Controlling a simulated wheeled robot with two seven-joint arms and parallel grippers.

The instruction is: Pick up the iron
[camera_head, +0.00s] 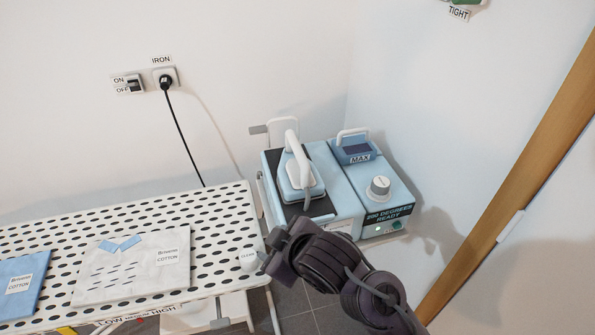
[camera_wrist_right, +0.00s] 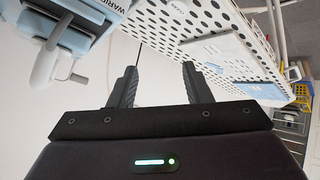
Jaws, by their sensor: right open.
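The iron (camera_head: 299,172) is light blue with a white handle. It rests on the black pad on top of the light blue steam station (camera_head: 345,205), right of the ironing board. My right gripper (camera_head: 275,250) is in front of the station, near the board's right edge, apart from the iron. In the right wrist view its two dark fingers (camera_wrist_right: 158,85) are spread with nothing between them. A light blue body with a white handle (camera_wrist_right: 50,55) shows at that view's upper left; I cannot tell which part of the station it is. My left gripper is not in view.
The perforated ironing board (camera_head: 225,215) holds a pale folded cloth (camera_head: 120,270) and a blue cloth (camera_head: 20,285). A black cord (camera_head: 183,130) hangs from the wall socket behind it. A wooden door frame (camera_head: 520,175) stands at the right.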

